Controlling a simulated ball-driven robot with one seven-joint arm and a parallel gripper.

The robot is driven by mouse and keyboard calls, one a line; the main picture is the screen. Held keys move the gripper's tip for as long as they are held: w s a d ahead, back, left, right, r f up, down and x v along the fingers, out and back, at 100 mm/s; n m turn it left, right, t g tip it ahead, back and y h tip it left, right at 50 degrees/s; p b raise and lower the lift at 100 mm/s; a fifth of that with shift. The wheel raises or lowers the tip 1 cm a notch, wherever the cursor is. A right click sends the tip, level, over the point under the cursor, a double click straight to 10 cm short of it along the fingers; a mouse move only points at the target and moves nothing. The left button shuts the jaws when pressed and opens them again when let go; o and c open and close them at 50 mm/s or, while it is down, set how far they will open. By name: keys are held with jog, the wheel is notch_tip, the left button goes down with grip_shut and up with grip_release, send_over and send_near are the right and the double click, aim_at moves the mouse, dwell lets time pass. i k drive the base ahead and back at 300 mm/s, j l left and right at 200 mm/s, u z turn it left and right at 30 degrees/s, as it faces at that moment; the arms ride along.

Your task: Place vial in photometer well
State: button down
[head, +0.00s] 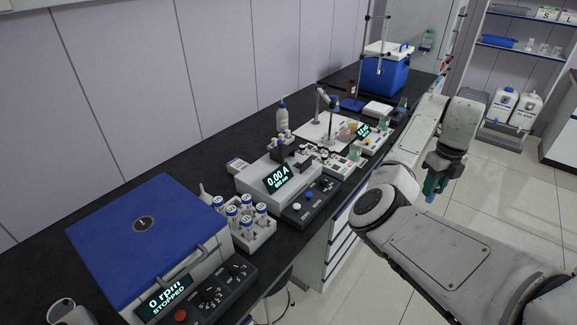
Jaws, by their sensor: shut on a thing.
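The photometer (262,183) is a pale box on the black bench, with a display reading 0.00 A and a dark control panel in front. A dark raised part (284,151) sits on its top; I cannot make out the well opening. My gripper (432,192) points down beyond the bench's front edge, over the floor, to the right of and well apart from the photometer. It is shut on a small item, probably the vial (430,198), of which only a small blue bit shows below the fingers. The rest is hidden by the fingers.
A blue-lidded centrifuge (140,235) reads 0 rpm, stopped, at the near left. A rack of blue-capped tubes (247,222) stands between it and the photometer. A white bottle (282,115), a vial tray (330,160) and a blue cooler (385,75) stand farther along.

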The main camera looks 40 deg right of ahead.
aim_at(298, 172)
jog(key=i, duration=1.1)
jog(key=l+u, duration=0.1)
jog(key=l, duration=0.15)
